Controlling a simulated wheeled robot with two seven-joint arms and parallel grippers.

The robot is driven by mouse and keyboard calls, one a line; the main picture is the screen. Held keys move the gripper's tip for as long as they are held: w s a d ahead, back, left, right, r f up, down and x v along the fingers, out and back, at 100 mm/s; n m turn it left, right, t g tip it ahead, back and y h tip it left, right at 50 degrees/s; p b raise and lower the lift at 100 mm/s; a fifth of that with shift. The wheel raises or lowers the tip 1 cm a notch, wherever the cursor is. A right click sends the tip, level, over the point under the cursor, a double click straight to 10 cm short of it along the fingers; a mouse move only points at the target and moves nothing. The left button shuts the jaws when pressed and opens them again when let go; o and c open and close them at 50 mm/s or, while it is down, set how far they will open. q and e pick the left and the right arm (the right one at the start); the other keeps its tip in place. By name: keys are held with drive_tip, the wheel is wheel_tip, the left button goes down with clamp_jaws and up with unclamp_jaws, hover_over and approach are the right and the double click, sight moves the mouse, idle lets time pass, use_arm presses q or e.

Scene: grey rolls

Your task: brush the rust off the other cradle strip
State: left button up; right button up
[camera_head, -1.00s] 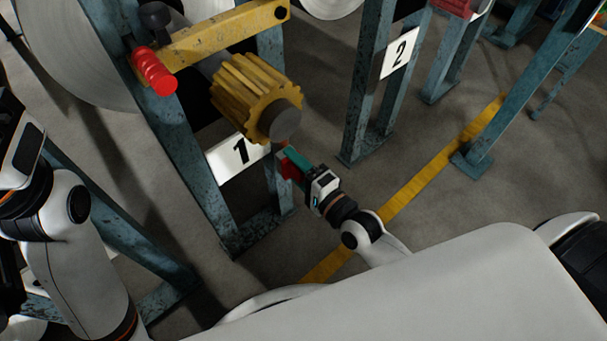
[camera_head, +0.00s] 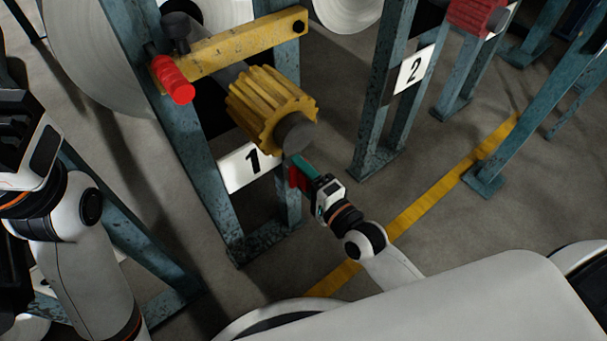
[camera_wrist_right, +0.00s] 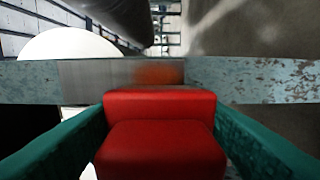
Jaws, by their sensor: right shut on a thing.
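My right gripper (camera_head: 299,172) holds a red brush block (camera_head: 295,178) between its teal fingers, low beside the post of stand 1. In the right wrist view, the red brush (camera_wrist_right: 160,135) fills the space between the fingers. Just beyond it, a horizontal blue-grey cradle strip (camera_wrist_right: 245,82) crosses the view. The strip has a bare metal stretch (camera_wrist_right: 95,76) and a small blurred orange-brown rust patch (camera_wrist_right: 158,73) right above the brush's far edge. Whether the bristles touch the strip is hidden. My left gripper (camera_head: 20,110) is partly cut off at the left edge; its fingers do not show clearly.
A yellow fluted roll end (camera_head: 268,100) and grey shaft end (camera_head: 296,132) hang just above my right gripper. A yellow bar (camera_head: 235,48) with a red handle (camera_head: 178,86) is above left. Blue posts (camera_head: 385,110) stand near sign 2 (camera_head: 414,70). A yellow floor line (camera_head: 440,193) runs right.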

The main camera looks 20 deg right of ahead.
drive_tip(key=shift+x, duration=0.8)
